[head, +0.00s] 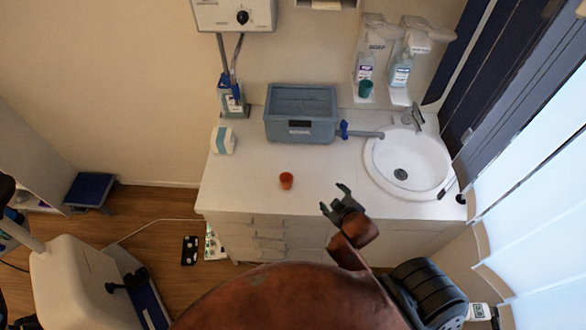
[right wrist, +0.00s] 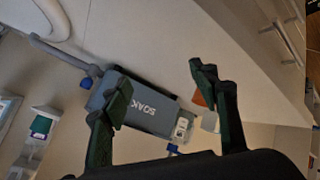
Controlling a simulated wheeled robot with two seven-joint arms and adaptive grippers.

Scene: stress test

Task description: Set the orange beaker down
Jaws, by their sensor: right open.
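The orange beaker (head: 286,181) stands upright on the white counter (head: 245,190), left of my right gripper and in front of the grey-blue basin. My right gripper (head: 335,198) is open and empty, apart from the beaker, near the counter's front edge. In the right wrist view its two fingers (right wrist: 160,80) are spread, and a piece of orange (right wrist: 199,98) shows beside one finger, partly hidden by it. My left gripper is not in view.
The grey-blue basin (head: 300,105) stands at the back, with a white-and-teal box (head: 223,140) to its left. A sink (head: 408,150) is at the right. Soap dispensers (head: 402,70) and a teal cup (head: 366,88) are on the wall side. The counter around the beaker is clear.

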